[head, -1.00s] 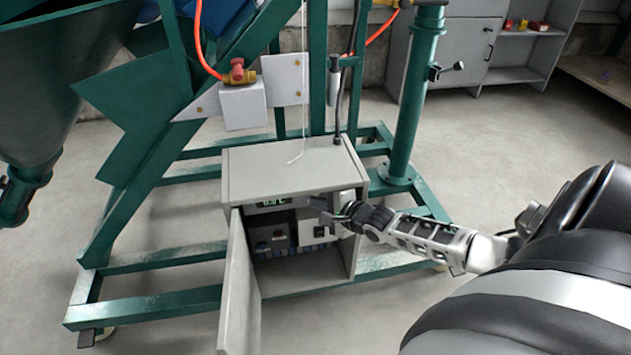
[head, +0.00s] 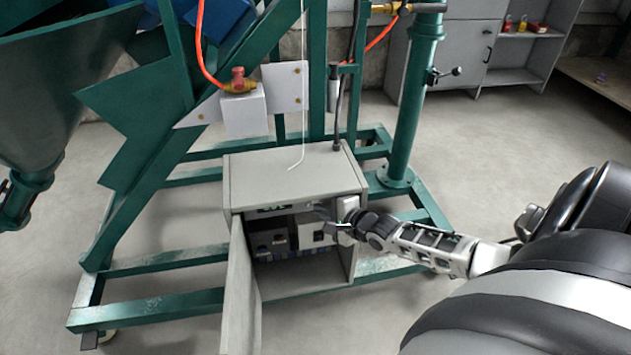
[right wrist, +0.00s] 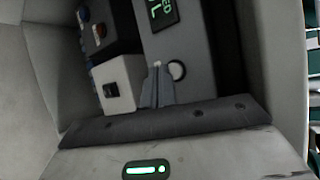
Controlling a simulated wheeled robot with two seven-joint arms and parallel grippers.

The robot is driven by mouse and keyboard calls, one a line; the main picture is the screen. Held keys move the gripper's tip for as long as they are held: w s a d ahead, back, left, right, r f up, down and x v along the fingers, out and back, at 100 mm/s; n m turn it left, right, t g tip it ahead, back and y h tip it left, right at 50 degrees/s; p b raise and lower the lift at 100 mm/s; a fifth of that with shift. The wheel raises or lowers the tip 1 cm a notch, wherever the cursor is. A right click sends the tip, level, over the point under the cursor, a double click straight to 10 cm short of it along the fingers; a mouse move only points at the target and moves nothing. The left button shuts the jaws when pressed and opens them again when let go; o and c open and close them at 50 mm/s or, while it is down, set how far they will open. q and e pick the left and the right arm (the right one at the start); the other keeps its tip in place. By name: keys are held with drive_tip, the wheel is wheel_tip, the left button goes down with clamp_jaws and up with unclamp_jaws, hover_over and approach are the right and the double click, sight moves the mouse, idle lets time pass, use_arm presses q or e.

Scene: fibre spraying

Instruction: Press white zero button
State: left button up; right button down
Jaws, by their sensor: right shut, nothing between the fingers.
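The white round button (right wrist: 177,70) sits on the grey panel inside the box, below a small display with green characters (right wrist: 162,12). My right gripper (right wrist: 157,86) is shut and empty. In the right wrist view its fingertips are just left of the button; I cannot tell whether they touch the panel. In the head view my right gripper (head: 325,219) reaches into the upper right of the open control box (head: 290,172). The button cannot be made out there. My left gripper is out of view.
The box door (head: 241,290) hangs open at the front left. A white block with a dark switch (right wrist: 118,82) is beside the fingers. The box's right wall is close to my gripper. Green frame beams (head: 160,312) surround the box, with bare floor in front.

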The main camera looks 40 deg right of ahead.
drive_tip(key=s+p, duration=0.1)
drive_tip(key=s+a+p, duration=0.2)
drive_tip(key=s, duration=0.1)
drive_tip(key=shift+r+p, duration=0.4)
drive_tip(key=shift+a, duration=0.1)
idle(0.4)
